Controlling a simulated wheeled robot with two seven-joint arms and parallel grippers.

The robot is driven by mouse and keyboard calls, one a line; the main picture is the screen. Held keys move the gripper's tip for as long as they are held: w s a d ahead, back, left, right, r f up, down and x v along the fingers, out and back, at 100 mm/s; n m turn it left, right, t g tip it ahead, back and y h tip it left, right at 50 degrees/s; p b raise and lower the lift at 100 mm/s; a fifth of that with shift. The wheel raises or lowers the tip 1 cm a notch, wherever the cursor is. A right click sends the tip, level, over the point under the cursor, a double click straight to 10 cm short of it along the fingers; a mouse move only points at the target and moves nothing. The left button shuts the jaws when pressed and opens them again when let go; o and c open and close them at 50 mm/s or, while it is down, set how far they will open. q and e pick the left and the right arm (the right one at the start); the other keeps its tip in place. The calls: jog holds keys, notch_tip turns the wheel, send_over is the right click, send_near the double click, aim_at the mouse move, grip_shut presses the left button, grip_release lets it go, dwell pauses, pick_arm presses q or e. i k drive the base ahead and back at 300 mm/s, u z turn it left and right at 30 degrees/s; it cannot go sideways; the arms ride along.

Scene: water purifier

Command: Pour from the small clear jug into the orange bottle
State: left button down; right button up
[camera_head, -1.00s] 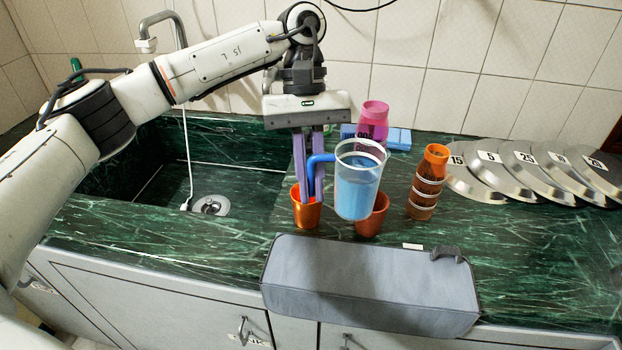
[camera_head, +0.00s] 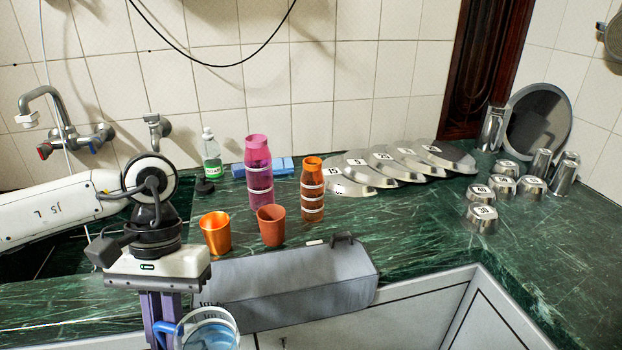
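The orange bottle (camera_head: 312,192) stands upright on the green counter, just right of a pink bottle. The small clear jug (camera_head: 210,333) with a blue handle is at the bottom edge, left of centre, and its lower part is cut off. My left gripper (camera_head: 162,335) points down, with its purple fingers at the jug's handle; it is shut on the handle. The fingertips are cut off by the frame. The jug is well to the left of and nearer than the orange bottle. My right gripper is not in view.
Two orange cups (camera_head: 216,234) (camera_head: 271,226) and the pink bottle (camera_head: 259,172) stand near the orange bottle. A grey box (camera_head: 300,288) lies along the front edge. Metal lids (camera_head: 400,163), a clear bottle (camera_head: 211,160) and metal cups (camera_head: 482,218) stand around. The right counter front is clear.

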aim_at(312, 179)
jog(key=z, duration=0.75)
jog(key=i, duration=1.1)
jog(key=z, duration=0.1)
